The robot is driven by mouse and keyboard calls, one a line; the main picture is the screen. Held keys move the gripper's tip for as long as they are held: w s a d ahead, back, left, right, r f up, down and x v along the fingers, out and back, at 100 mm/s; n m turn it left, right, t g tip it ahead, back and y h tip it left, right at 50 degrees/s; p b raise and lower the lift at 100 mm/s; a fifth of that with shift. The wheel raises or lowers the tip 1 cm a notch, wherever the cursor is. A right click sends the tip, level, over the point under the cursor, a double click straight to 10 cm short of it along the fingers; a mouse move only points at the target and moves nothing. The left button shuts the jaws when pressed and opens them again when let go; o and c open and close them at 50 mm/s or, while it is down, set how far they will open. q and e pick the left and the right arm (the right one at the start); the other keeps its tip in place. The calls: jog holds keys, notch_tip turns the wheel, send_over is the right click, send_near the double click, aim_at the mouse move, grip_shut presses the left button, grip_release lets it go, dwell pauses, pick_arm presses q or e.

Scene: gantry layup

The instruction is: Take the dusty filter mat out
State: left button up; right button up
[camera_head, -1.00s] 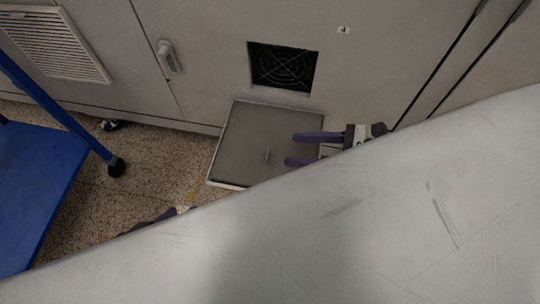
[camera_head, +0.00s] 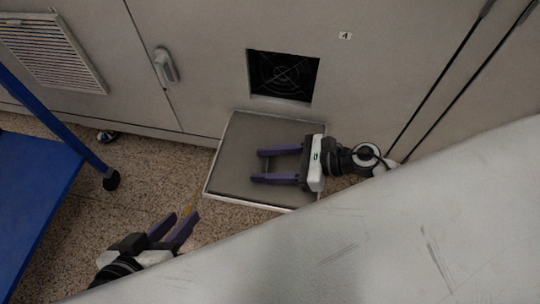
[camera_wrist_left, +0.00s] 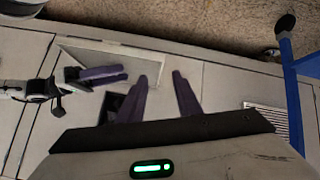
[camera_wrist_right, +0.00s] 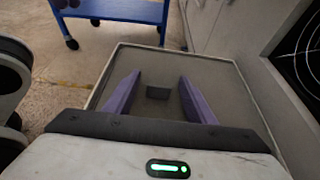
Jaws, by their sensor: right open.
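A grey mat (camera_head: 228,168) lies in a pale-rimmed filter cover (camera_head: 240,203), folded down below the square fan opening (camera_head: 283,76) in the cabinet. In the right wrist view the mat (camera_wrist_right: 218,92) fills the cover, with a small dark tab (camera_wrist_right: 158,92) near its middle. My right gripper (camera_head: 256,167) is open over the mat, its purple fingers on either side of the tab; I cannot tell whether they touch the mat. My left gripper (camera_head: 182,214) is open and empty, left of the cover and apart from it.
A large pale surface (camera_head: 400,230) fills the lower right of the head view and hides part of the floor. A blue cart (camera_head: 35,185) stands at the left. The cabinet has a louvred vent (camera_head: 52,48) and a handle (camera_head: 166,65). Speckled floor lies open between.

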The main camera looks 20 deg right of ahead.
jog(key=c, duration=1.1)
jog(key=shift+r, duration=0.1)
